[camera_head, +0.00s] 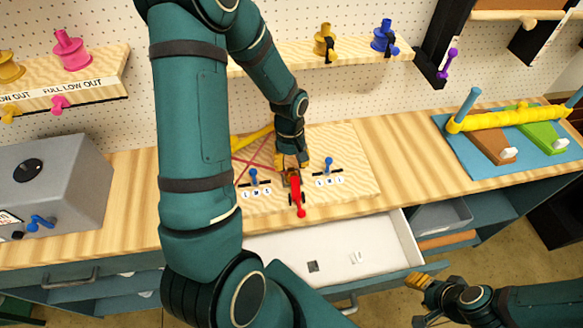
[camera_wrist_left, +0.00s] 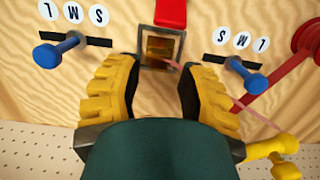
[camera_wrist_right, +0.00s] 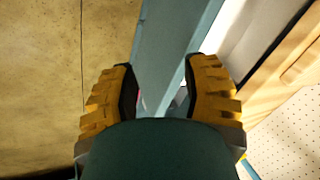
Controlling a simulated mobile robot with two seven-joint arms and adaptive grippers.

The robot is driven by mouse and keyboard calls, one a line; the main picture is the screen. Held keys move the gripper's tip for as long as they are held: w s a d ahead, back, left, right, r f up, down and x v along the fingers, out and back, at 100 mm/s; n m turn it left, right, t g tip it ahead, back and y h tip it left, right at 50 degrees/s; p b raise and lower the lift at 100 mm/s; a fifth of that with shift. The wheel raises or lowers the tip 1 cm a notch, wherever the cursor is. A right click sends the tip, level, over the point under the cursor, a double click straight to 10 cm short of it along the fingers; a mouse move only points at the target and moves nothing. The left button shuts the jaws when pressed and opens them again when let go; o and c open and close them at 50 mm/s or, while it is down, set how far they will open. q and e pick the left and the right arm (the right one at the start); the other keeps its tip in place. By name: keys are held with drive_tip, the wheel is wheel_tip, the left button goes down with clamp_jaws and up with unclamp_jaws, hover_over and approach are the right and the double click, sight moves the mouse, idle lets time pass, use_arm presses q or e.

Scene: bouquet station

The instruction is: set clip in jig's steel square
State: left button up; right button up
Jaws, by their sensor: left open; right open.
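The steel square (camera_wrist_left: 146,62) is a grey frame on the wooden jig board (camera_head: 352,160), between two blue levers. A brass-coloured piece (camera_wrist_left: 160,47) lies inside the frame in the left wrist view; it looks like the clip. My left gripper (camera_wrist_left: 160,88) is open, its yellow fingers apart on either side just short of the frame, touching nothing visible. In the head view my left gripper (camera_head: 291,162) partly hides the square. My right gripper (camera_head: 422,300) is open and empty, low at the right, in front of the bench; it also shows in its wrist view (camera_wrist_right: 160,90).
A red lever (camera_head: 297,195) lies at the square's near side. Blue levers (camera_head: 254,176) (camera_head: 328,168) stand left and right with S, M, L labels. An open white drawer (camera_head: 285,255) holds small pieces. A grey box (camera_head: 60,180) stands left; a blue mat (camera_head: 470,160) lies right.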

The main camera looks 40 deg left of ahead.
use_arm(q)
wheel_tip(320, 180, up, 9)
drive_tip(key=shift+w+a, duration=0.35)
drive_tip(key=shift+f, duration=0.1)
idle(0.4)
